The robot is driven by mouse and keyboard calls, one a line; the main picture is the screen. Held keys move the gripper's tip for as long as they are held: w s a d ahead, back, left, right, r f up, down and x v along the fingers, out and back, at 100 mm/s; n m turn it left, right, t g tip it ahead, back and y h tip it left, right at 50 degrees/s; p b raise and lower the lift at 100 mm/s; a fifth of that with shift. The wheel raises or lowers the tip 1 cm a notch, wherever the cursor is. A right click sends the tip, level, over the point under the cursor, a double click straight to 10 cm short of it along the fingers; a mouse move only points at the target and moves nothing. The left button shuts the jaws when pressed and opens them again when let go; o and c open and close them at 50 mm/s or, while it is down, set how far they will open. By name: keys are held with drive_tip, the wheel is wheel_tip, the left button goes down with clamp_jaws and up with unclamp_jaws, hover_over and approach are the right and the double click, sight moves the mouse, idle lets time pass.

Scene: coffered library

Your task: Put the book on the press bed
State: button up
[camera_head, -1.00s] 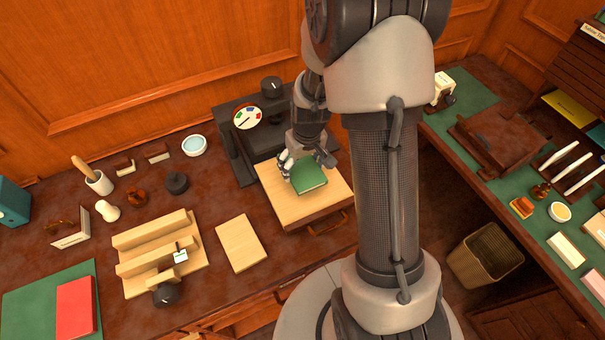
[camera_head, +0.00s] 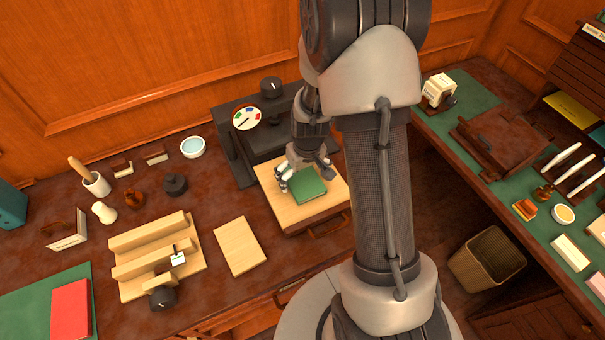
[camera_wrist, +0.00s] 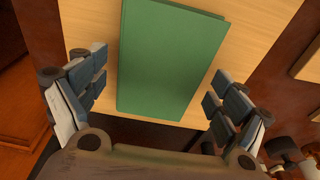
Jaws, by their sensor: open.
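The green book (camera_head: 308,187) lies flat on the pale wooden press bed (camera_head: 334,204), in front of the dark press. In the wrist view the book (camera_wrist: 170,60) shows large on the bed (camera_wrist: 262,30), with pale wood bare on both sides. My gripper (camera_head: 304,172) is just above the rear of the book. In the wrist view the fingers of my gripper (camera_wrist: 155,84) are spread wide, one on each side of the book's near end, with visible gaps. It is open and holds nothing.
The press frame (camera_head: 238,150) with its coloured dial (camera_head: 246,118) stands close behind and left of my gripper. A pale board (camera_head: 240,246) and a stepped wooden stand (camera_head: 160,256) lie left of the bed. A red book (camera_head: 71,308) is at far left.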

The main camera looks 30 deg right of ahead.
idle(0.3)
wheel_tip(320, 180, up, 12)
drive_tip(key=s+p, duration=0.2)
drive_tip(key=p, duration=0.2)
wheel_tip(320, 180, up, 14)
drive_tip(key=t, duration=0.1)
hover_over(305, 183)
drive_tip(key=s+a, duration=0.6)
drive_tip(key=s, duration=0.1)
drive_tip(key=s+a+r+t, duration=0.1)
drive_tip(key=s+a+r, duration=0.2)
drive_tip(key=s, duration=0.9)
wheel_tip(305, 183, up, 3)
drive_tip(key=shift+r+t, duration=0.1)
drive_tip(key=shift+t, duration=0.3)
drive_tip(key=shift+f+b, duration=0.7)
drive_tip(key=shift+b, duration=0.1)
